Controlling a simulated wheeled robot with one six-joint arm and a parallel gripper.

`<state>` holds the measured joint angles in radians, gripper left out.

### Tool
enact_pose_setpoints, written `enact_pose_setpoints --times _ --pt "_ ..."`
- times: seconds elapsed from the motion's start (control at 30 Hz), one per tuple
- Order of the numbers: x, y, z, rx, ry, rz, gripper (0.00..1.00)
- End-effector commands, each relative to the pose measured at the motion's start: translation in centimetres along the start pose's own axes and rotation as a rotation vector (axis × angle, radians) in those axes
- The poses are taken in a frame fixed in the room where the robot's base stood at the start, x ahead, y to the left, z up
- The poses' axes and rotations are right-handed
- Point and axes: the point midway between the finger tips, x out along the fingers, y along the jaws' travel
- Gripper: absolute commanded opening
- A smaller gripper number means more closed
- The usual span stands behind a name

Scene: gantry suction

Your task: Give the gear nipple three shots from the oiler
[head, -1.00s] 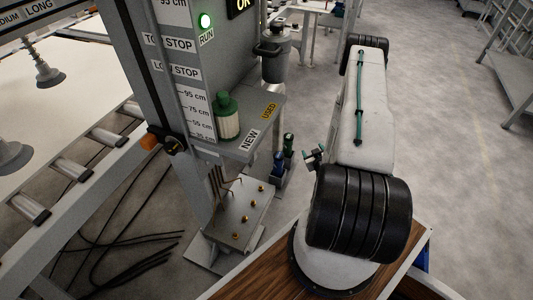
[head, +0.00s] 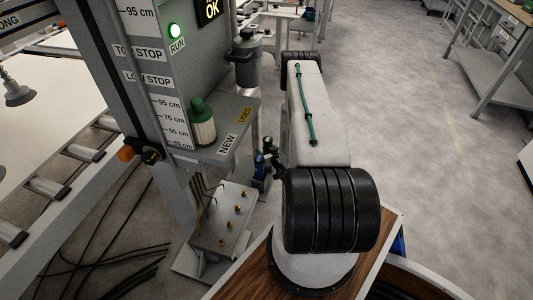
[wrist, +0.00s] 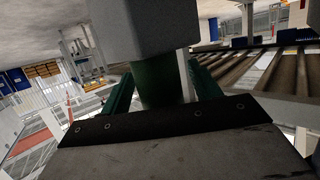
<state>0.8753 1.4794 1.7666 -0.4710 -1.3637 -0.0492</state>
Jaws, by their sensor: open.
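The gear plate (head: 210,240) is a grey block low beside the column, with several brass nipples (head: 237,208) in a row on its top. I cannot tell which one is the gear nipple. A small blue bottle (head: 259,167) stands right of the plate. My gripper (head: 271,157) is beside it, partly hidden by my arm. In the wrist view, my open green fingers (wrist: 160,98) lie on either side of a dark green cylinder (wrist: 158,82), perhaps the green oiler. A grey block hides its top; contact is not clear.
A grey shelf (head: 226,122) marked NEW and USED holds a green-capped filter (head: 202,122) and overhangs near the plate. A grey lidded canister (head: 246,60) stands behind it. Black cables (head: 115,250) lie on the floor at left. Open floor (head: 420,130) lies at right.

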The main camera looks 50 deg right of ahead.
Motion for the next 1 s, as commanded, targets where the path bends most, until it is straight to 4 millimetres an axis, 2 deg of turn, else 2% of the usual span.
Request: enact_pose_setpoints --times 0.13,0.17,0.3,0.37,0.73,1.0 --pt "0.0 0.0 0.0 0.0 0.0 0.001 0.62" --pt "0.0 0.0 0.0 0.0 0.0 0.001 0.6" --pt "0.0 0.0 0.0 0.0 0.0 0.001 0.21" --pt "0.0 0.0 0.0 0.0 0.0 0.001 0.04" --pt "-0.2 0.1 -0.6 -0.001 0.001 0.001 0.04" --pt "-1.1 0.1 -3.8 -0.001 0.003 0.001 0.04"
